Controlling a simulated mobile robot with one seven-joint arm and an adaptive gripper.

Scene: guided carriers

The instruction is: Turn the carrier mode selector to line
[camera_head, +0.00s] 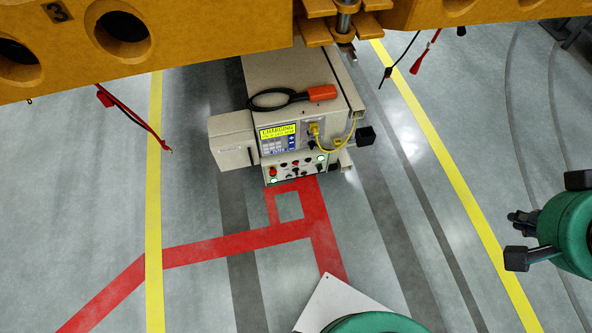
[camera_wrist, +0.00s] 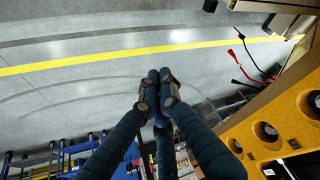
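The beige carrier (camera_head: 290,75) stands on the floor under an orange frame in the head view. Its front has a yellow display (camera_head: 277,131) reading CHARGING and, below, a small control panel (camera_head: 297,168) with several dark and red knobs and two green lights. The mode selector is among these controls, but I cannot tell which one it is or its setting. My gripper (camera_head: 522,222) is partly in view at the right edge, well apart from the carrier. In the wrist view, the fingertips of my gripper (camera_wrist: 160,85) are together with nothing visible between them.
The orange frame (camera_head: 180,40) overhangs the carrier's rear, with red and black clamp leads (camera_head: 425,55) hanging. An orange-handled plug (camera_head: 322,92) with black cable lies on top. A yellow cable (camera_head: 340,143) loops at its right front. Floor before it is clear, with red and yellow lines.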

